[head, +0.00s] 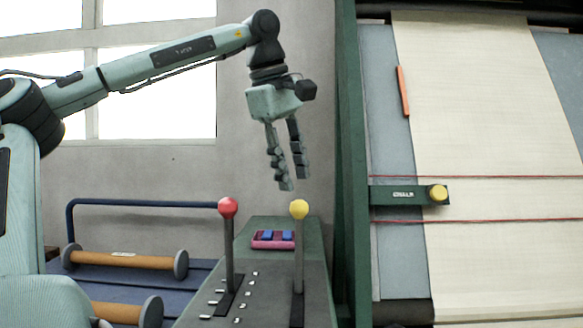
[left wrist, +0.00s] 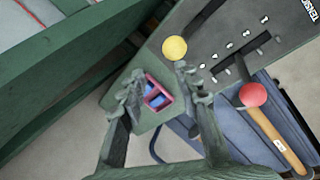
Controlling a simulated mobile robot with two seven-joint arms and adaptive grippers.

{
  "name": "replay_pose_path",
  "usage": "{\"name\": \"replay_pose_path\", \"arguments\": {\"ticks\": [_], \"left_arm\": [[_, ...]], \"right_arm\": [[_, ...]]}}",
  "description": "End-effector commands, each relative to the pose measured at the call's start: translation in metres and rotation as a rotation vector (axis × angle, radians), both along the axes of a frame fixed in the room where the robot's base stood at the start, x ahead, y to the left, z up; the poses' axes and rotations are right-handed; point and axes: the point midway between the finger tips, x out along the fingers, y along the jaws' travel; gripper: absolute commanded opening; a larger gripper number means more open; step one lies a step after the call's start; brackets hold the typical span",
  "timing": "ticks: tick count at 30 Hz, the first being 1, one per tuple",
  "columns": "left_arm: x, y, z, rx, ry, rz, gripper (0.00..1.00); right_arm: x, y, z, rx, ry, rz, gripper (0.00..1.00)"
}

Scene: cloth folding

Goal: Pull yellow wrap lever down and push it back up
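The yellow-knobbed lever (head: 299,212) stands upright at the right side of the grey-green console; its knob also shows in the left wrist view (left wrist: 174,48). My left gripper (head: 287,184) hangs pointing down just above the yellow knob, apart from it. Its fingers are spread with nothing between them; in the left wrist view the open fingertips (left wrist: 156,82) lie just short of the knob. A red-knobbed lever (head: 229,208) stands upright to the left of the yellow one, in a slot with white marks. My right gripper is not in view.
A pink tray with blue pieces (head: 273,240) lies on the console behind the levers. A green frame post (head: 352,180) and cream cloth (head: 490,150) stand at the right. A blue rack (head: 140,204) with wooden rollers (head: 125,260) is at the left.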

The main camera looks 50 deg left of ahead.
Motion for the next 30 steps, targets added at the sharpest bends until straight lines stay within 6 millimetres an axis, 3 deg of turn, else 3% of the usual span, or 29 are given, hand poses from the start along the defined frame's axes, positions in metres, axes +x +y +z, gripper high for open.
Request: {"name": "replay_pose_path", "arguments": {"ticks": [19, 23, 30], "left_arm": [[-0.002, 0.001, 0.010, 0.002, 0.001, 0.001, 0.33], [-0.008, 0.000, 0.028, 0.001, 0.000, 0.001, 0.33], [-0.024, -0.004, 0.077, 0.002, -0.001, 0.002, 0.33]], "right_arm": [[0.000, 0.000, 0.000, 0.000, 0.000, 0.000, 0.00], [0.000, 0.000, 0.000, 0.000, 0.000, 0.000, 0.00], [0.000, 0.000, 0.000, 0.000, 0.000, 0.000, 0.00]]}}
